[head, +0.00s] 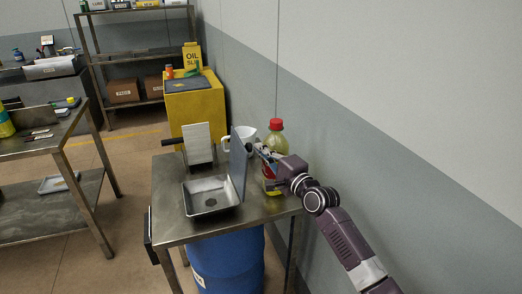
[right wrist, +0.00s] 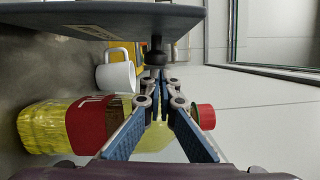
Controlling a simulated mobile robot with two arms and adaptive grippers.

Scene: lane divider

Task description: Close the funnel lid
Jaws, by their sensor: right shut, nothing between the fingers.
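The funnel (head: 212,195) is a square metal pan with a drain hole, set on a steel table. Its blue-grey lid (head: 239,163) stands upright, open, along the pan's right side. In the right wrist view the lid (right wrist: 100,15) crosses the top, with a black knob (right wrist: 156,55) on its near face. My right gripper (head: 262,152) is to the right of the lid. Its fingers (right wrist: 155,82) are shut and empty, with the tips close to the knob; I cannot tell if they touch it. My left gripper is not in view.
A bottle with a red cap (head: 276,125) stands close behind my right gripper, and a white mug (head: 246,134) is near it. A light panel (head: 199,143) stands behind the funnel. A blue drum (head: 228,264) is below the table (head: 173,226). The wall is close on the right.

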